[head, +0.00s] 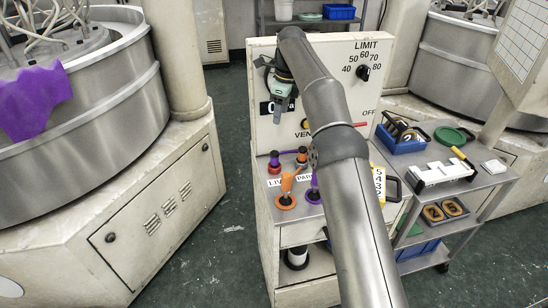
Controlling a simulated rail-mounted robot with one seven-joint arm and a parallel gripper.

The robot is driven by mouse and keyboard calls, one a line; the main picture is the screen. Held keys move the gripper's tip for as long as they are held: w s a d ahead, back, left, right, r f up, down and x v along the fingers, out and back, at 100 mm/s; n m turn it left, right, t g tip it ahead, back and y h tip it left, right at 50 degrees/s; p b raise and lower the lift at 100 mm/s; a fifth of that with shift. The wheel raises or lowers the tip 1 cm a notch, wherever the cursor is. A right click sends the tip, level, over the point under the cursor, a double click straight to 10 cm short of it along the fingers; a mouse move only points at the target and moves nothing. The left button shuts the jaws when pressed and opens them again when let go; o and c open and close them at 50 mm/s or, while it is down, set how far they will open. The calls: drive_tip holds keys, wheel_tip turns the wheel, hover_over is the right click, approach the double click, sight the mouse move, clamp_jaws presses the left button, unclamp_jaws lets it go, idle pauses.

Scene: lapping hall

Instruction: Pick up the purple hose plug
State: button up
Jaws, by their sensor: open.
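My gripper (279,110) hangs open and empty in front of the upright panel of the cabinet, above the plugs. Its fingers are small and dark here. A purple hose plug (314,184) stands on the cabinet's top at the front, partly hidden by my arm on its right. Another plug with a purplish top and red base (274,162) stands farther back at the left; its exact colour is hard to tell. An orange plug (286,184) stands left of the front purple one. A second orange-topped plug (302,155) stands at the back.
Labels reading LIVE and PARK lie by the plugs. The panel carries a LIMIT dial (363,73). A steel cart (484,180) at right holds a blue bin (402,146) and a white tray (443,173). A purple cloth (36,100) drapes over the left drum.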

hover_over(275, 153)
drive_tip(key=f, duration=1.1)
drive_tip(key=shift+w+d+b, duration=0.3)
drive_tip(key=shift+b, duration=0.1)
drive_tip(key=shift+s+a+f+p, duration=0.2)
drive_tip(key=shift+f+p, duration=0.2)
drive_tip(key=shift+f, duration=1.1)
drive_tip(key=shift+s+a+f+p, duration=0.15)
drive_tip(key=shift+f+p, duration=0.2)
drive_tip(key=shift+f, duration=1.15)
drive_tip(key=shift+w, duration=0.1)
drive_tip(key=c, duration=1.1)
